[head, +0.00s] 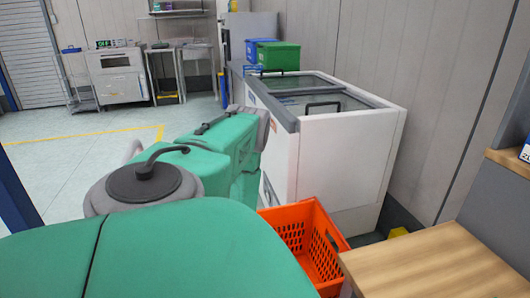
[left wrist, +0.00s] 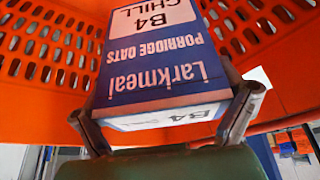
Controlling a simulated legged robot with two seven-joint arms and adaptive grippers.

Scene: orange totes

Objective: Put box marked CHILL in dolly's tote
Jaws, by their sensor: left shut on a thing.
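In the left wrist view my left gripper (left wrist: 165,108) is shut on a blue and white box (left wrist: 155,62), one finger on each side of it. The box reads "Larkmeal PORRIDGE OATS", "B4" and "CHILL", upside down in this view. Perforated orange tote walls (left wrist: 45,55) stand behind and around the box. Whether the box touches the tote is unclear. In the head view an orange tote (head: 322,240) stands on the right of my green arm, its inside partly hidden. The left gripper and box do not show there. My right gripper is not in view.
A white chest freezer (head: 340,150) stands beyond the orange tote. A wooden-topped bench (head: 430,265) is at the lower right. Green and blue bins (head: 278,56) stand behind the freezer. Open floor (head: 60,165) lies to the left.

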